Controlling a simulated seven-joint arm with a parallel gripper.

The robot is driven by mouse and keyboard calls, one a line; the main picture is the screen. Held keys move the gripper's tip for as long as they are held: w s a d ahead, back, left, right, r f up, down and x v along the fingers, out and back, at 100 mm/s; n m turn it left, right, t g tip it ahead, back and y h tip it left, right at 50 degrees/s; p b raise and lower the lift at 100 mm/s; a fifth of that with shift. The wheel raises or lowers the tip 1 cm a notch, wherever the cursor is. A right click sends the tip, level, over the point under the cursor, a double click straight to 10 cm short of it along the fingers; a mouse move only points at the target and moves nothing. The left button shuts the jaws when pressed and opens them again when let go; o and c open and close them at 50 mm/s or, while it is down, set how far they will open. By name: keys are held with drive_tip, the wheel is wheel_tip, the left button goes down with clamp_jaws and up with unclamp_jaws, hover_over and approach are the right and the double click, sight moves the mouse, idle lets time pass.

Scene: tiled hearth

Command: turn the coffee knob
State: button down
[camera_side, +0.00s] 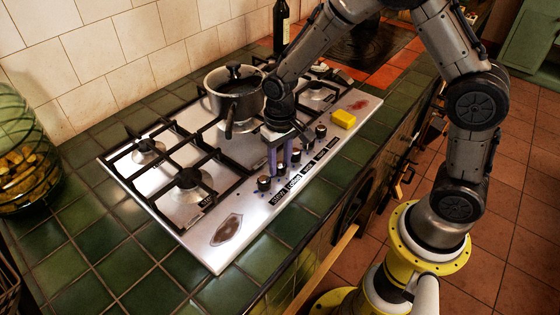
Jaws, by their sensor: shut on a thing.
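A row of black knobs runs along the front edge of the steel hob (195,240), each with a small black label beside it. The lettering is too small to read surely, so I cannot tell by its label which is the coffee knob. My gripper (280,168) points down over the row, its two purple fingers shut on the knob second from the near end (281,170). The fingers hide part of this knob, and its turn angle cannot be made out. The nearest knob (264,184) stands free just to the left of the fingers.
A grey pot with a lid (236,96) stands on the hob behind my gripper. A yellow sponge (343,119) lies on the hob to the right. A dark bottle (281,28) stands at the back. A green glass jar (25,160) is at the far left.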

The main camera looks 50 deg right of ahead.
sight(280, 164)
drive_tip(key=shift+r, duration=0.1)
drive_tip(key=shift+c, duration=2.3)
unclamp_jaws()
wheel_tip(280, 164, up, 14)
